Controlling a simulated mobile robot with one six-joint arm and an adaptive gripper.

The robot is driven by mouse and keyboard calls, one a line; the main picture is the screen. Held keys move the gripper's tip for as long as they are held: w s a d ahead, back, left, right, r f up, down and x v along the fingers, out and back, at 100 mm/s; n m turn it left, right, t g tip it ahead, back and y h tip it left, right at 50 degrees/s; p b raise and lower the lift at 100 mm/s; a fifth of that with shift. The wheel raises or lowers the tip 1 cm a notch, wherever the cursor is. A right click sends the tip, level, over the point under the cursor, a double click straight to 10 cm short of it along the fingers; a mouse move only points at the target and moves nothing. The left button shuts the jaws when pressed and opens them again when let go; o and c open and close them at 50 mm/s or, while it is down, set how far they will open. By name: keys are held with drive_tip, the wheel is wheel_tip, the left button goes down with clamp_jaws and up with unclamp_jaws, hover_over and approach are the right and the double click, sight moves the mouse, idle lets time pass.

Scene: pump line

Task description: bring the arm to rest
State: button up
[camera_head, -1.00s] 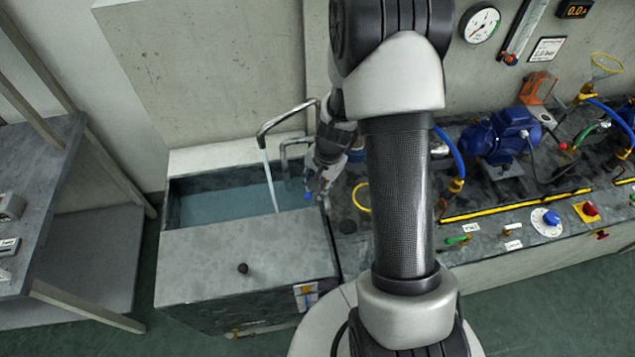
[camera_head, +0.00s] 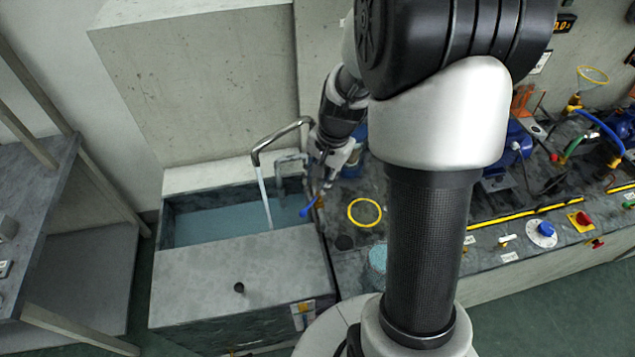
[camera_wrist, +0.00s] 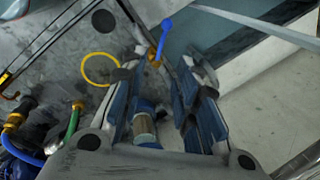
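My arm crosses the head view from the bottom to the top right, bent, with its large black joint close to the camera. My gripper (camera_head: 328,172) hangs over the bench by the right end of the water tank (camera_head: 235,267). In the wrist view its two fingers (camera_wrist: 165,75) stand apart, with no object clasped between them. A valve with a blue handle (camera_head: 308,207) is near the fingertips in the head view; its blue handle (camera_wrist: 165,35) shows beyond them in the wrist view. Whether they touch it cannot be told.
A bent metal pipe (camera_head: 283,133) pours water into the tank beside my gripper. A yellow ring (camera_head: 364,226) lies on the bench. A blue pump (camera_head: 517,142) is partly hidden by my arm. A shelf unit (camera_head: 60,180) stands at the left.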

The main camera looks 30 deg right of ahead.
idle(0.5)
drive_tip(key=s+a+r+n+t, duration=0.1)
drive_tip(key=s+a+r+n, duration=0.6)
drive_tip(key=r, duration=0.6)
drive_tip(key=s+a+r+n, duration=0.2)
drive_tip(key=s, duration=0.4)
drive_tip(key=s+a+r+n+t+h, duration=0.1)
drive_tip(key=s+a+r+n, duration=0.1)
drive_tip(key=s, duration=0.4)
drive_tip(key=shift+s+a+r+n+t, duration=0.25)
drive_tip(key=shift+s+r+n+t, duration=0.1)
drive_tip(key=shift+n, duration=0.25)
idle(4.4)
